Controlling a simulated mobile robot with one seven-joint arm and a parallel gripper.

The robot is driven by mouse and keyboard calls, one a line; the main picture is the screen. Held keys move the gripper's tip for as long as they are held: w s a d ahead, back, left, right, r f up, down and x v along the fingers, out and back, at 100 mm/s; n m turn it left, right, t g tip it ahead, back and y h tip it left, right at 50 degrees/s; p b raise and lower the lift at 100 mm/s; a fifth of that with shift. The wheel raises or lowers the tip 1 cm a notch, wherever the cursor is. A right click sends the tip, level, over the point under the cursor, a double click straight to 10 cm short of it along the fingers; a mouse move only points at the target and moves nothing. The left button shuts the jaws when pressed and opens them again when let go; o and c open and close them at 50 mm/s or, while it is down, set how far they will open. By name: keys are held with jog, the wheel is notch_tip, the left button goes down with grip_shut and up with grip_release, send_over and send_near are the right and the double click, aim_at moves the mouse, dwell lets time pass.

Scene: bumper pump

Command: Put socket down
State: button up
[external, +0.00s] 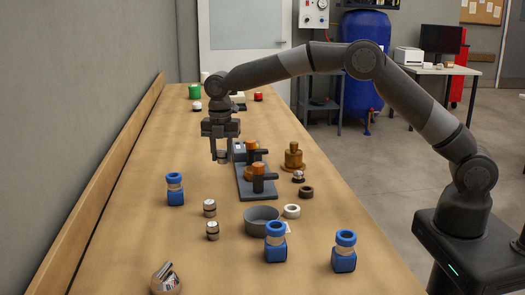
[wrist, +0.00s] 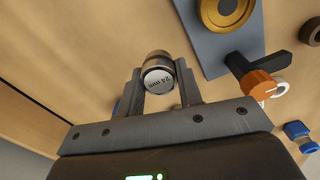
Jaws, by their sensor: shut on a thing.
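My gripper (external: 221,152) is shut on a silver socket (external: 223,156) and holds it above the wooden table, left of the grey base plate. In the wrist view the socket (wrist: 158,72) sits between the two fingertips (wrist: 159,88), its end face marked "24 mm" towards the camera. The fingers are on both sides of it. Two other small silver pieces (external: 209,208) (external: 212,230) that look like sockets stand nearer on the table. I cannot tell exactly how far the held socket is above the table.
Table left of my gripper is clear.

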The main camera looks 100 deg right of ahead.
send_over(210, 191)
notch_tip(210, 191, down, 4)
jog(key=shift+a+r, duration=0.15)
jog(key=shift+r, duration=0.1)
jog(key=shift+f, duration=1.85)
jog(key=shift+f, duration=0.1)
jog(key=shift+f, duration=0.1)
jog(key=o, duration=1)
jog(key=shift+o, duration=0.2)
